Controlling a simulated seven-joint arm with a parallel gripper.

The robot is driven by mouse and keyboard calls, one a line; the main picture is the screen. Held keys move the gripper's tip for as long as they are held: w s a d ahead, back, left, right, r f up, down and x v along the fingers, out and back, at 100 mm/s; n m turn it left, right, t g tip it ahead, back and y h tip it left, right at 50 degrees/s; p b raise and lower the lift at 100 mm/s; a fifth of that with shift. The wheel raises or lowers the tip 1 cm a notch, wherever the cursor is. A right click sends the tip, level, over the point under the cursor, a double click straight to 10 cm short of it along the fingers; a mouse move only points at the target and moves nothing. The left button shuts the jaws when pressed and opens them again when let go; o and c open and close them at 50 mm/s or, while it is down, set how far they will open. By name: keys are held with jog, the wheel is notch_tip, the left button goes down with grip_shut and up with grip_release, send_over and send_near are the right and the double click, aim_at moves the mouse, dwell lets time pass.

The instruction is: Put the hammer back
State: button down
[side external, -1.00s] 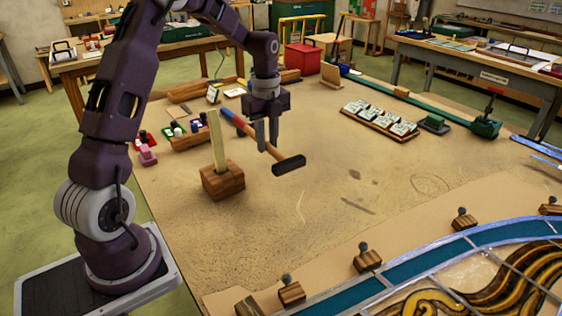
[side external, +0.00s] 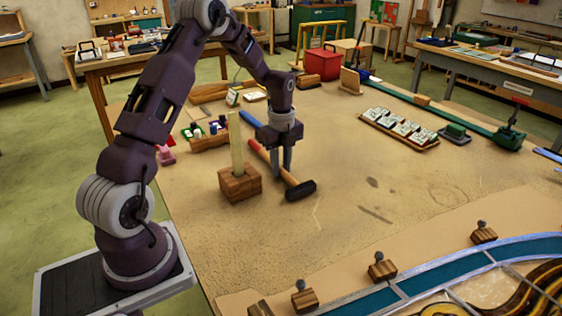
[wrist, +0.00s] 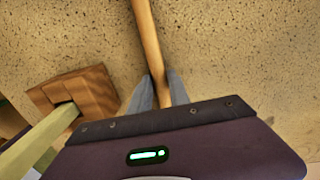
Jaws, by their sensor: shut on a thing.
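The hammer (side external: 300,190) has a dark head, a wooden shaft and a red and blue grip. My gripper (side external: 281,170) is shut on its shaft, pointing down. The head lies toward the front right and the grip toward the back left. The hammer is low over the bench, and I cannot tell whether it touches. In the wrist view the shaft (wrist: 147,35) runs between my gripper's fingers (wrist: 158,82). The head is not visible there.
A wooden block (side external: 240,186) with an upright pale stick (side external: 236,140) stands just left of the hammer. A rack of white pieces (side external: 399,128) is at the back right. The leaded panel (side external: 450,262) is at the front right. Bare bench lies between.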

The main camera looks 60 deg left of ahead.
jog(key=c, duration=1.1)
grip_release()
jog(key=shift+c, duration=0.2)
jog(key=shift+r, duration=0.3)
jog(key=r, duration=0.7)
jog(key=shift+s+d+r, duration=0.1)
jog(key=shift+d+r, duration=0.2)
jog(key=shift+d, duration=0.1)
jog(key=s+d+r+n+t+y, duration=0.1)
jog(key=s+d+r+n, duration=0.25)
jog(key=d+r, duration=0.2)
jog(key=s+d+r+n+t, duration=0.1)
jog(key=s+d+r+n, duration=0.25)
jog(key=d+r, duration=0.2)
jog(key=s+d+r+n+t, duration=0.1)
jog(key=s+d+n, duration=0.2)
jog(key=s, duration=0.3)
jog(key=s+d+r+n+t, duration=0.1)
jog(key=s+d+n, duration=0.2)
jog(key=s, duration=0.3)
jog(key=s+d+n+t+h, duration=0.1)
jog(key=s+d+n, duration=0.2)
jog(key=s+n, duration=0.2)
jog(key=shift+s+d+r+t, duration=0.3)
jog(key=shift+s+r, duration=0.1)
